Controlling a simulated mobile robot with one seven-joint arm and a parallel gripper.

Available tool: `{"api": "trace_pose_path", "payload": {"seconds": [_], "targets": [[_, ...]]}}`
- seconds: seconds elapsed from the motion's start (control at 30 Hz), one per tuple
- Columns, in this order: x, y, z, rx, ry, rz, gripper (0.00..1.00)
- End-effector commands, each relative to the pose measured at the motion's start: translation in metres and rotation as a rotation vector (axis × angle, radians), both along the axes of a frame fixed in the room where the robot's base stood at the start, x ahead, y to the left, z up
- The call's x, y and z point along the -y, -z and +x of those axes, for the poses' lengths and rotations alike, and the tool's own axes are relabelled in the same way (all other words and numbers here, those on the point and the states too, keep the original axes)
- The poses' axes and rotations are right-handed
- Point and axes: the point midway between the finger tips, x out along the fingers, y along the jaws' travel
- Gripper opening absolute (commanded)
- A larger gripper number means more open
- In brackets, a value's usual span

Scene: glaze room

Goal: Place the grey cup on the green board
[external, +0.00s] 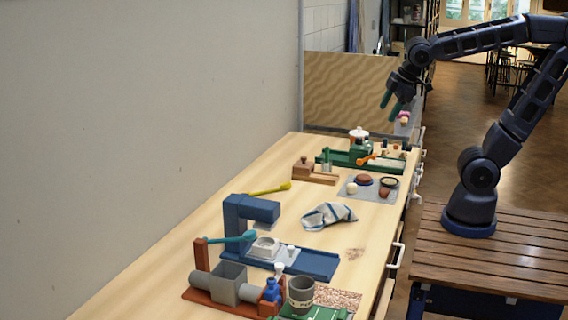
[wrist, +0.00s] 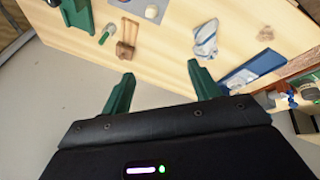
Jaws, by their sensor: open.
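The grey cup (external: 301,294) is upright at the near end of the bench, with a pale band bearing dark marks. It overlaps the green board (external: 328,314), which the bottom picture edge cuts off. I cannot tell whether the cup's base rests on the board or beside it. My gripper (external: 390,103) is open and empty, high above the far end of the bench, well away from the cup. In the wrist view its two green fingers (wrist: 160,75) are spread apart with nothing between them. I cannot make out the cup clearly there.
Beside the cup stand a red-brown fixture with a grey box (external: 229,283) and a small blue bottle (external: 271,290). Behind are a blue press (external: 250,215), a striped cloth (external: 328,215) and a green fixture (external: 362,150). A wall borders the bench's left side.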

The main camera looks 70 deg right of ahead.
Motion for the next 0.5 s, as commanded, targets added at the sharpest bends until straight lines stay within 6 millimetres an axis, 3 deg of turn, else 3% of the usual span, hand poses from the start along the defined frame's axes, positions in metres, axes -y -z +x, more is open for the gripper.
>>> {"api": "trace_pose_path", "payload": {"seconds": [0.1, 0.2, 0.33, 0.5], "targets": [[0.023, 0.003, -0.033, 0.004, 0.231, 0.123, 0.61], [0.033, 0.006, -0.053, 0.002, 0.379, 0.208, 0.61], [0.040, 0.010, -0.070, 0.001, 0.498, 0.279, 0.61], [0.042, 0.012, -0.075, -0.001, 0.546, 0.307, 0.61]]}}
